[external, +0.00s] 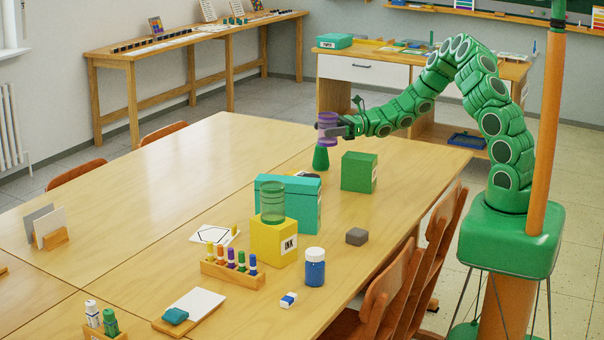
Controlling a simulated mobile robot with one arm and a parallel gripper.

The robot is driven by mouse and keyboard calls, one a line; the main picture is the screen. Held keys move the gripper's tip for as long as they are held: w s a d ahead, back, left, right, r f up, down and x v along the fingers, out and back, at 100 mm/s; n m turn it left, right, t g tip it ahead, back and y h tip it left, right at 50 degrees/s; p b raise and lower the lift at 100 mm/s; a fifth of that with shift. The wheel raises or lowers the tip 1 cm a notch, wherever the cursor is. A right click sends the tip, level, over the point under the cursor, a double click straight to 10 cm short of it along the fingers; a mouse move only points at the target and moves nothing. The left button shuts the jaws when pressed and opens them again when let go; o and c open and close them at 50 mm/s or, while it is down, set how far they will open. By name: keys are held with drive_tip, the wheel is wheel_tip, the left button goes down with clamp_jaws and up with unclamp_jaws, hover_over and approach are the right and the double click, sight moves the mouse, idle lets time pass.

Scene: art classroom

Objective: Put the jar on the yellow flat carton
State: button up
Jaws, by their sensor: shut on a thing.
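A yellow carton (273,243) marked INK stands on the big table. A clear green jar (272,205) stands upright on top of it. My gripper (336,128) is farther back, above the far part of the table, shut on a clear purple jar (327,118). The purple jar is roughly upright. A dark green tapered object (320,158) shows right below the purple jar; I cannot tell whether they touch. A blue jar with a white lid (315,270) stands on the table right of the yellow carton.
A teal box (305,205) stands right behind the yellow carton, and a green box (359,172) farther back. A grey block (357,237), a marker rack (233,273) and a small eraser (288,300) lie around the carton. Chairs (400,285) line the right edge. The table's left middle is clear.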

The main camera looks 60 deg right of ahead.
drive_tip(key=shift+d+f, duration=0.15)
drive_tip(key=shift+f, duration=0.1)
drive_tip(key=w+f, duration=0.4)
drive_tip(key=w, duration=0.4)
hover_over(295, 173)
drive_tip(key=f, duration=0.4)
drive_tip(key=shift+s+d+f, duration=0.1)
drive_tip(key=shift+s+f, duration=0.15)
drive_tip(key=shift+s, duration=0.1)
drive_tip(key=shift+w+f, duration=0.6)
drive_tip(key=shift+f, duration=1.55)
drive_tip(key=shift+f, duration=0.1)
drive_tip(key=o, duration=1)
